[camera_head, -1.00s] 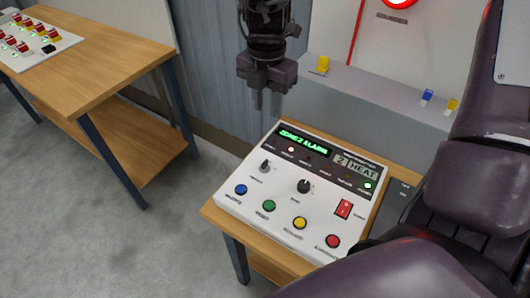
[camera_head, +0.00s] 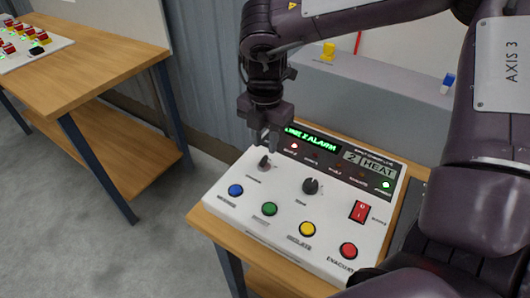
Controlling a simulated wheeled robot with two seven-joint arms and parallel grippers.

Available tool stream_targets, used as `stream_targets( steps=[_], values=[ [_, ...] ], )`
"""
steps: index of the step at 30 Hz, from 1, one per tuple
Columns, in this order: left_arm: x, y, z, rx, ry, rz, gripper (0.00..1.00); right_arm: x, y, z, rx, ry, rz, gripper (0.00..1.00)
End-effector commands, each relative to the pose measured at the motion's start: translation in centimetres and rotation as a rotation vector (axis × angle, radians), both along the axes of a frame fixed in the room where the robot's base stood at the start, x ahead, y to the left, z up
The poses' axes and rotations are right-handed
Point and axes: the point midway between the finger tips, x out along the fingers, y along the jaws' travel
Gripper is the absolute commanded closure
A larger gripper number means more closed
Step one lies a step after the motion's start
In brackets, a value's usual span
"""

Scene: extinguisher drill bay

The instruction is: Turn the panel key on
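The white control panel (camera_head: 290,222) sits on a wooden table, with a green display reading an alarm text partly covered by my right gripper. The panel key (camera_head: 264,162) is a small grey knob-like piece at the panel's upper left. My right gripper (camera_head: 265,146) points down just above and behind the key. Its two fingers look slightly apart, with nothing seen between them. The fingertips overlap the key's top edge in the picture, and I cannot tell whether they touch it. My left gripper is not in view.
A black dial (camera_head: 311,186), a red rocker switch (camera_head: 360,211) and several coloured buttons, including a blue one (camera_head: 236,190), share the panel. A grey ledge (camera_head: 385,88) runs behind. Another wooden table (camera_head: 95,70) stands at left. My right arm fills the right side.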

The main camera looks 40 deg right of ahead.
Motion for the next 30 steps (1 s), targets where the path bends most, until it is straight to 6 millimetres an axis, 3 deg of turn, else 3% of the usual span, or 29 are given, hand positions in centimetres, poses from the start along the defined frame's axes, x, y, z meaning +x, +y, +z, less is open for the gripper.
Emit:
stream_targets(
  steps=[7, 18, 25, 30],
  values=[
    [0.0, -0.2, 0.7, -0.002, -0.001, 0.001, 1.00, -0.1, 0.0, -3.4, 0.000, 0.003, -0.001, 0.73],
    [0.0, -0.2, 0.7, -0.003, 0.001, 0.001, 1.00, 0.0, 0.0, -4.2, 0.000, 0.000, -0.001, 0.73],
    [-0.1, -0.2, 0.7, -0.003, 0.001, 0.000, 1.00, 0.0, 0.0, -4.2, 0.000, 0.000, -0.001, 1.00],
    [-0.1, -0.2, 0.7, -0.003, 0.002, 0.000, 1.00, 0.0, 0.0, -4.2, 0.000, 0.000, -0.001, 1.00]
  ],
)
